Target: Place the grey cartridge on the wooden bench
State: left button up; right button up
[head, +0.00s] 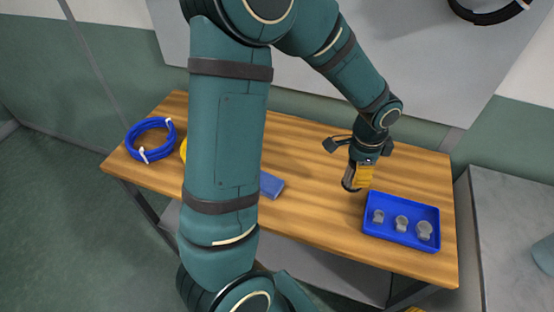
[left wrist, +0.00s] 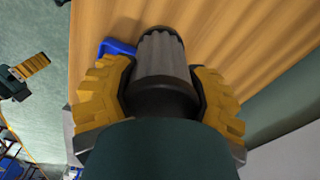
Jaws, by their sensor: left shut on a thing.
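My left gripper (head: 357,176) is low over the right half of the wooden bench (head: 310,210), just behind the blue tray. In the left wrist view its yellow fingers (left wrist: 163,95) are shut on the grey cartridge (left wrist: 163,58), a ribbed grey cylinder with a black collar.
A blue tray (head: 399,241) with three grey parts stands at the bench's front right. A blue block (head: 272,185) lies mid-bench, partly behind my arm. A blue coil (head: 142,152) lies at the left end. Bare wood lies between block and tray.

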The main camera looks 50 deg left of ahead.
pick_arm(q)
jog(key=a+r+m, duration=0.2)
jog(key=a+m, duration=0.2)
jog(key=m, duration=0.1)
jog(key=f+b, duration=0.1)
jog(key=f, duration=0.4)
jog(key=f+b, duration=0.1)
jog(key=f, duration=0.4)
jog(key=shift+s+d+f, duration=0.15)
jog(key=shift+s+f, duration=0.05)
jog(key=shift+f, duration=0.15)
jog(key=o, duration=1.3)
